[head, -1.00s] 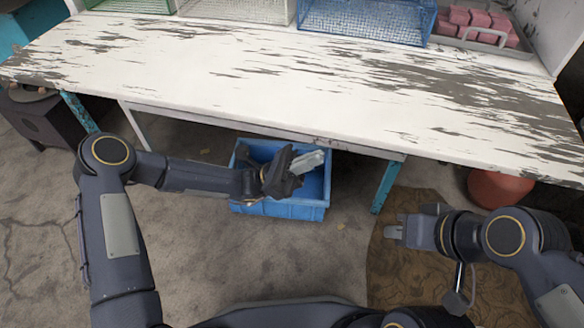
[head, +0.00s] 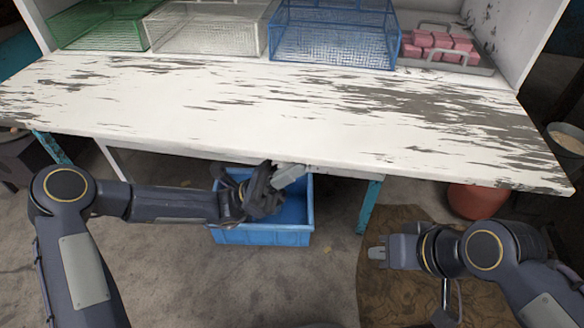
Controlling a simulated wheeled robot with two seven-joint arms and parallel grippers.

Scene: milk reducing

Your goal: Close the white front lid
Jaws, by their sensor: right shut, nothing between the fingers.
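The white front lid (head: 270,112) is a worn board with peeling paint, lying open and roughly flat in front of the cabinet. My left gripper (head: 290,174) is at the middle of the lid's front edge, above a blue crate. Its fingertips are close to the edge, partly under it; I cannot tell if they touch, or whether the fingers are apart. My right gripper (head: 377,253) is shut and empty, below and in front of the lid, towards the right.
Inside the cabinet stand a green basket (head: 100,24), a white basket (head: 205,30), a blue basket (head: 333,35) and a grey tray (head: 480,65) with pink blocks. The blue crate (head: 262,236) is on the floor under the lid. The lid's top is clear.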

